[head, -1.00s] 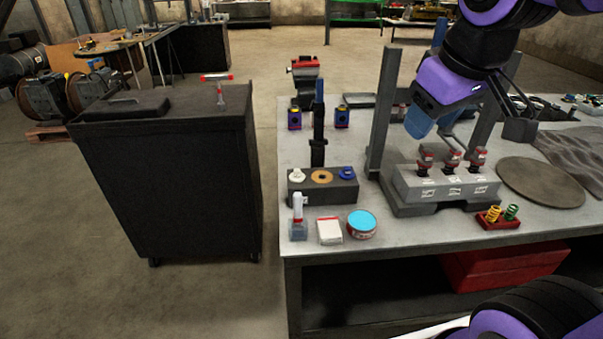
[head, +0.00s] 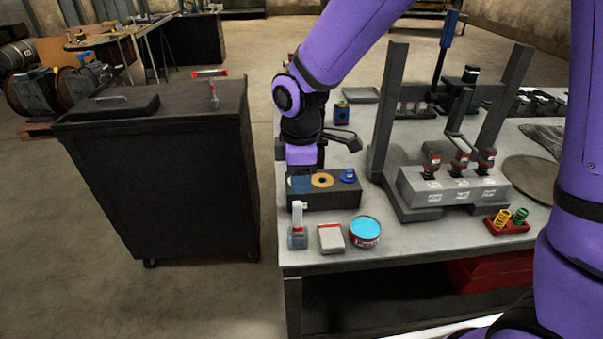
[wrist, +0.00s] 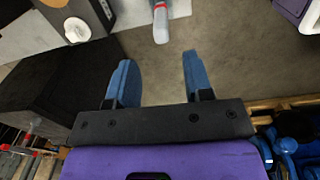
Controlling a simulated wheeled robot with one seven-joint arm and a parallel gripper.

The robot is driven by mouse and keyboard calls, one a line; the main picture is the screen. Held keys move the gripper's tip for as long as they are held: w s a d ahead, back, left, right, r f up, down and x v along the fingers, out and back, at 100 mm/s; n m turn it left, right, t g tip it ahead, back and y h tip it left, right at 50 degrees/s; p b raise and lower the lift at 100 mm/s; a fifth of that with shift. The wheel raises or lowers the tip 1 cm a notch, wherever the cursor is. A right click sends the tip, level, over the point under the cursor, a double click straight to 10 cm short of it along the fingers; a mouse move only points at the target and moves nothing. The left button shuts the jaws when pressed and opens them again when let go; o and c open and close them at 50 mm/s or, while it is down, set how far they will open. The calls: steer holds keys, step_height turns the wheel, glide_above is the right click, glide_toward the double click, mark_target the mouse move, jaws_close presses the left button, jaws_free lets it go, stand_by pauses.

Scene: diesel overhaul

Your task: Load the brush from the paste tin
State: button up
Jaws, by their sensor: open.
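The paste tin (head: 365,232) is a round red-and-white tin with bright blue paste on top, near the table's front edge. The brush (head: 298,215) stands upright in a small grey-blue holder (head: 298,240) at the front left corner, its pale handle up. In the wrist view the brush's handle (wrist: 160,26) lies beyond the fingertips, between their lines and apart from them. My gripper (head: 301,183) is open and empty, at the left end of the dark block behind the brush. Its two blue fingers (wrist: 157,62) show in the wrist view. The bristles are hidden.
A white-and-red box (head: 331,238) stands between brush and tin. The dark block (head: 335,198) holds a tan ring and a blue part. A grey press frame (head: 390,120) and a block with red-topped parts (head: 455,190) stand right. A dark cabinet (head: 160,180) stands left across a floor gap.

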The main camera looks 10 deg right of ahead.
mark_target(297, 203)
steer(key=shift+a+f, duration=0.4)
steer(key=shift+f, duration=4.65)
jaws_close()
steer(key=shift+r, duration=3.3)
